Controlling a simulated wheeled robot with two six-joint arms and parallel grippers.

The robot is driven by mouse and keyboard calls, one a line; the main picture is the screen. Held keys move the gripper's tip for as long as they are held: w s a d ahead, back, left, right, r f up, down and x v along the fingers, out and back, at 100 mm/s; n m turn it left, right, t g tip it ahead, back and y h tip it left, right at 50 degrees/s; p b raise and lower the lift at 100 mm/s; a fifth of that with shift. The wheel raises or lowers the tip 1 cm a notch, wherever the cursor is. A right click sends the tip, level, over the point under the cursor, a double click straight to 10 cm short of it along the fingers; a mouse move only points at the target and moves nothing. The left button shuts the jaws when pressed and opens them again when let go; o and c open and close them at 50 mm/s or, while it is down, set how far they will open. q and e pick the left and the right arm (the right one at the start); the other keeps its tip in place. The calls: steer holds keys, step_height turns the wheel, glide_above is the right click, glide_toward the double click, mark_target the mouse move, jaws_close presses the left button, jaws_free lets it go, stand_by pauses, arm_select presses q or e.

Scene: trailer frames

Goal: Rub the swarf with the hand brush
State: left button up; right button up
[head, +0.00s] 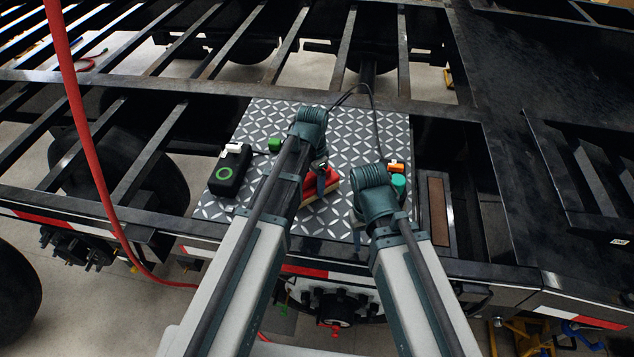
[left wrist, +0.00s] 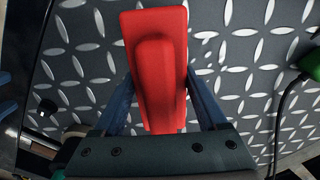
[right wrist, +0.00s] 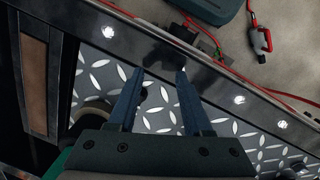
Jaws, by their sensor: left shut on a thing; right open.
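The hand brush shows as a red block with a raised red grip (left wrist: 158,75) in the left wrist view. In the head view its red body (head: 328,181) shows partly behind my left arm, low over the patterned metal plate (head: 336,112). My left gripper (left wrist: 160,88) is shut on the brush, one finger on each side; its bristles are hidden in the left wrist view. I cannot make out the swarf clearly against the plate's pattern.
A black device with a green ring (head: 230,170) stands at the plate's left, beside a small green object (head: 274,145). An orange item (head: 396,168) and a teal round item (head: 399,184) sit at the right. A red hose (head: 84,130) hangs at the left. Open frame gaps surround the plate.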

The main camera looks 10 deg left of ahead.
arm_select(q)
steer(key=shift+a+f, duration=0.1)
steer(key=shift+a, duration=1.3)
arm_select(e)
steer(key=shift+d+f, duration=0.1)
arm_select(q)
steer(key=shift+a, duration=0.1)
arm_select(e)
steer(key=shift+s, duration=0.1)
arm_select(q)
steer(key=shift+a, duration=0.2)
steer(key=shift+c, duration=0.6)
steer(key=shift+w+a, duration=0.1)
steer(key=shift+a, duration=1.5)
steer(key=shift+w+d, duration=0.1)
steer(key=shift+w, duration=1.3)
steer(key=shift+d, duration=1.95)
